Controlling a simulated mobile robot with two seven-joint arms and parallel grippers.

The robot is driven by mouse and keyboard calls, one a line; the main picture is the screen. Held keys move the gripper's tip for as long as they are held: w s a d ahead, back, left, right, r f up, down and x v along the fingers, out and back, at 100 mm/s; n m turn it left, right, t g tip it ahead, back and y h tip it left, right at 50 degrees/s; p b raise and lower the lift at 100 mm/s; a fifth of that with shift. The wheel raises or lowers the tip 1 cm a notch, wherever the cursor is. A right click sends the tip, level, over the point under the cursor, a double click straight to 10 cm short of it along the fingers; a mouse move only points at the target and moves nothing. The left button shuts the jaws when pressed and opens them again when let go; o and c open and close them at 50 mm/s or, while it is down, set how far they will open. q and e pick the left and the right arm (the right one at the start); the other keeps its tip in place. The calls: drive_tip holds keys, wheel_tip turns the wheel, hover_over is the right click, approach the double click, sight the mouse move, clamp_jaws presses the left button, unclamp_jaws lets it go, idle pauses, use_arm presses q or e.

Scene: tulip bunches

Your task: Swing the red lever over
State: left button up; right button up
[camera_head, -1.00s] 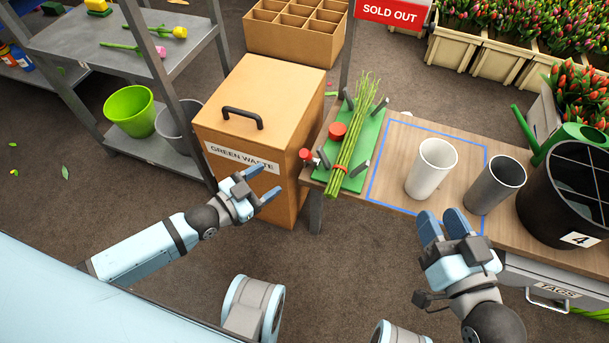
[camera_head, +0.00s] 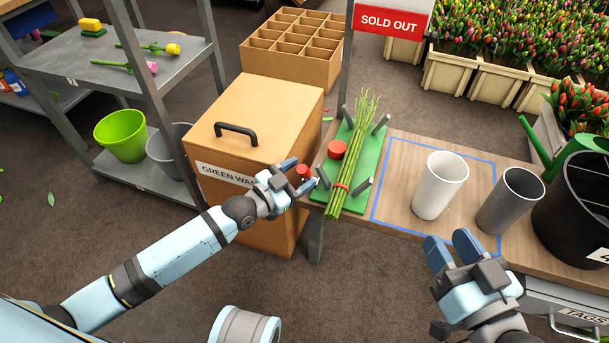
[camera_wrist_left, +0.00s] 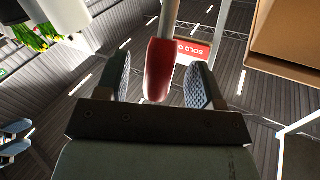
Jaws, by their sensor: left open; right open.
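The red lever's knob (camera_head: 302,170) is at the left end of the green binding board (camera_head: 374,160). My left gripper (camera_head: 297,175) is open at the knob. In the left wrist view the red lever grip (camera_wrist_left: 159,70) stands between the two open fingers, with a gap visible on each side. A bundle of green stems (camera_head: 355,150) lies on the board between grey posts, with a red band (camera_head: 342,186) across its lower part. A red cylinder (camera_head: 337,149) sits on the board left of the stems. My right gripper (camera_head: 452,252) is open and empty in front of the table.
A cardboard green waste box (camera_head: 270,105) stands close behind and left of my left gripper. A white cup (camera_head: 440,185) stands inside the blue outline on the table, with a grey cup (camera_head: 510,200) and a black bucket (camera_head: 580,215) to its right.

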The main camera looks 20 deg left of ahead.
use_arm(q)
drive_tip(key=shift+x, duration=0.9)
drive_tip(key=shift+c, duration=0.2)
